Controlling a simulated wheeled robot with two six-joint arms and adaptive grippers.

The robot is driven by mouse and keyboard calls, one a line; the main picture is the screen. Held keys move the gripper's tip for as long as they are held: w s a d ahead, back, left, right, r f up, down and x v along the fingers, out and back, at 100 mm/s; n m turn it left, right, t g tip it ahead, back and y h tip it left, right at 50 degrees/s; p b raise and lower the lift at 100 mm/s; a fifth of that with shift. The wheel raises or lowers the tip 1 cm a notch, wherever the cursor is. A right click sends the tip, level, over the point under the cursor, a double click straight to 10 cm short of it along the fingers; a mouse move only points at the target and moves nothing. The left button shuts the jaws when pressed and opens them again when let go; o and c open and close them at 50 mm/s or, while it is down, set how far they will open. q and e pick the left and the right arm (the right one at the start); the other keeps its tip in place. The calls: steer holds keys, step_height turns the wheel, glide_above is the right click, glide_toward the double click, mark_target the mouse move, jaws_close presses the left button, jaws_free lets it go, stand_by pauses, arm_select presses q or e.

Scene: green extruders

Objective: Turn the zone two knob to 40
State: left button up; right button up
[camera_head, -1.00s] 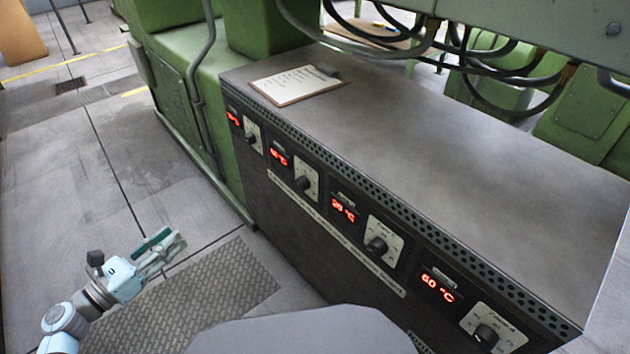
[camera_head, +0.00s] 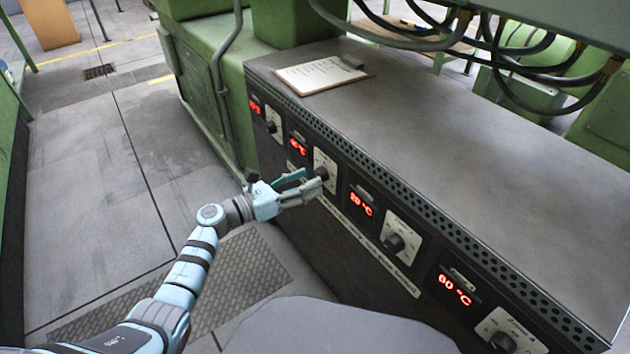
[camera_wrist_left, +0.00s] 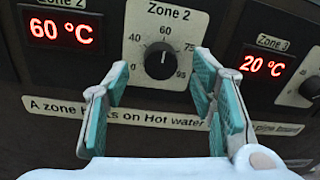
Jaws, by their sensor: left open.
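The black zone two knob (camera_wrist_left: 161,61) sits on a white dial plate (camera_wrist_left: 140,20) labelled "Zone 2", with marks including 40, 60 and 95. Its pointer stands about upright, near 60. The zone two display (camera_wrist_left: 61,31) beside it reads 60 °C. My left gripper (camera_wrist_left: 162,72) is open, with one teal-padded finger on each side of the knob in the wrist view. In the head view my left gripper (camera_head: 303,186) is right at this knob (camera_head: 321,173); I cannot tell whether the fingers touch it. My right gripper is not in view.
The zone three display (camera_wrist_left: 264,64) reads 20 °C, with its knob (camera_head: 394,242) to the right. Another knob (camera_head: 503,342) is lower right. A clipboard (camera_head: 320,74) lies on the cabinet top (camera_head: 470,130). Black hoses (camera_head: 500,68) hang above. The floor at left is clear.

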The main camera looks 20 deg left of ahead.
mark_target(320, 175)
arm_select(q)
steer(key=x, duration=0.3)
steer(key=shift+b, duration=0.3)
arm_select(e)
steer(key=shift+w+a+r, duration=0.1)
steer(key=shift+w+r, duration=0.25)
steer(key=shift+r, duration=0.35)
arm_select(q)
steer(key=shift+c, duration=0.6)
steer(key=c, duration=1)
